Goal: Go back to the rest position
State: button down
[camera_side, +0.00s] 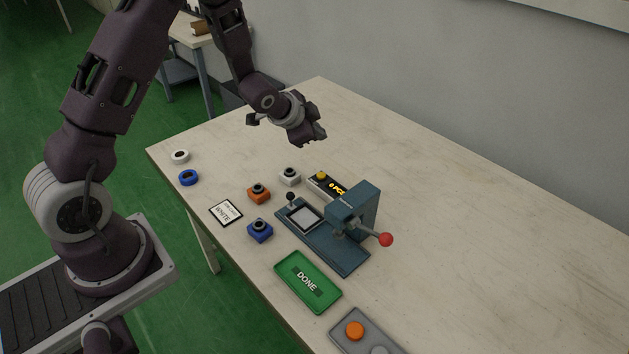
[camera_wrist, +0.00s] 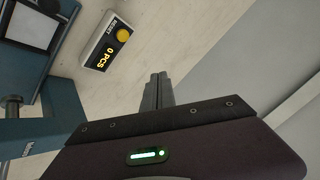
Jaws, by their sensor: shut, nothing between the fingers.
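My gripper (camera_side: 308,137) is raised above the far part of the table, behind the blue press, with nothing held. In the wrist view its fingers (camera_wrist: 157,80) are together and empty, over bare table. The pale table (camera_side: 460,200) lies below, and the gripper touches nothing on it.
The blue press (camera_side: 357,208) with a red-knobbed lever (camera_side: 386,239) stands mid-table. Near it are a counter box (camera_side: 328,186), orange (camera_side: 259,193), white (camera_side: 289,177) and blue (camera_side: 260,230) blocks, a WHITE card (camera_side: 226,213) and a green DONE tray (camera_side: 308,281). The table's right side is clear.

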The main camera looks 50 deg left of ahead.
jog(key=s+d+r+n, duration=0.1)
jog(key=s+d+r, duration=0.15)
jog(key=r, duration=0.35)
jog(key=s+d+r+n, duration=0.1)
jog(key=s+r+n, duration=0.1)
jog(key=s+r, duration=0.35)
jog(key=s+d+r+n+g, duration=0.1)
jog(key=s+d+r, duration=0.3)
jog(key=s, duration=0.9)
jog(key=s+d+r+n+g+h, duration=0.1)
jog(key=s+d+r, duration=0.3)
jog(key=s, duration=0.9)
jog(key=shift+s+r+n+g, duration=0.35)
jog(key=shift+r+n+g, duration=0.2)
jog(key=shift+n, duration=0.25)
